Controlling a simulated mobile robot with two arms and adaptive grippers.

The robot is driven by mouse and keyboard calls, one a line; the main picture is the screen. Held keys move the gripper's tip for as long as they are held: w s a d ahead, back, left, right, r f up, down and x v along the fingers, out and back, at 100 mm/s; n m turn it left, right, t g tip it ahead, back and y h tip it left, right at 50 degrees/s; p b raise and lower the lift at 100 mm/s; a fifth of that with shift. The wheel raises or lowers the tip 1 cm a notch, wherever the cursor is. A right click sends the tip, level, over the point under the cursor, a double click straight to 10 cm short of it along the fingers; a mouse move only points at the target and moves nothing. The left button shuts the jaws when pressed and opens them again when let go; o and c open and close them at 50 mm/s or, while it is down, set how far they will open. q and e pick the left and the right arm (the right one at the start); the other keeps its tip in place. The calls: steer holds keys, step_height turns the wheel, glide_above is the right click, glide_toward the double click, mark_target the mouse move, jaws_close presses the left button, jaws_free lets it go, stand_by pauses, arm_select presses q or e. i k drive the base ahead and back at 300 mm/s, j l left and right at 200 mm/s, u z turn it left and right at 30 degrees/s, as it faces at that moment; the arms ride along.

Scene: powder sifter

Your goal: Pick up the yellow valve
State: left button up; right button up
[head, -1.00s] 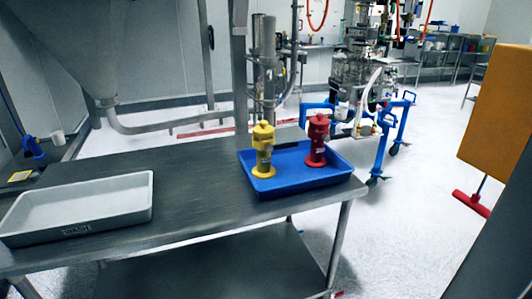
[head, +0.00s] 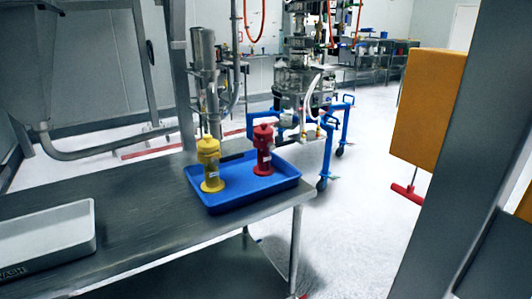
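The yellow valve (head: 210,166) stands upright in a blue tray (head: 270,189) on the metal table, at the tray's left side. A red valve (head: 263,150) stands upright in the same tray, to the right of and slightly behind the yellow one. Nothing holds either valve. Neither of my grippers shows in the head view.
The metal table (head: 135,205) has free room left of the blue tray. A grey tray marked WASH (head: 60,243) lies at its left end. A grey post (head: 440,150) and an orange panel (head: 428,108) stand at the right. Open floor (head: 350,240) lies right of the table.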

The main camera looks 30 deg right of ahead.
mark_target(212, 184)
steer(key=j+z, duration=0.2)
steer(key=z, duration=0.15)
steer(key=j+z, duration=0.2)
steer(key=z, duration=0.15)
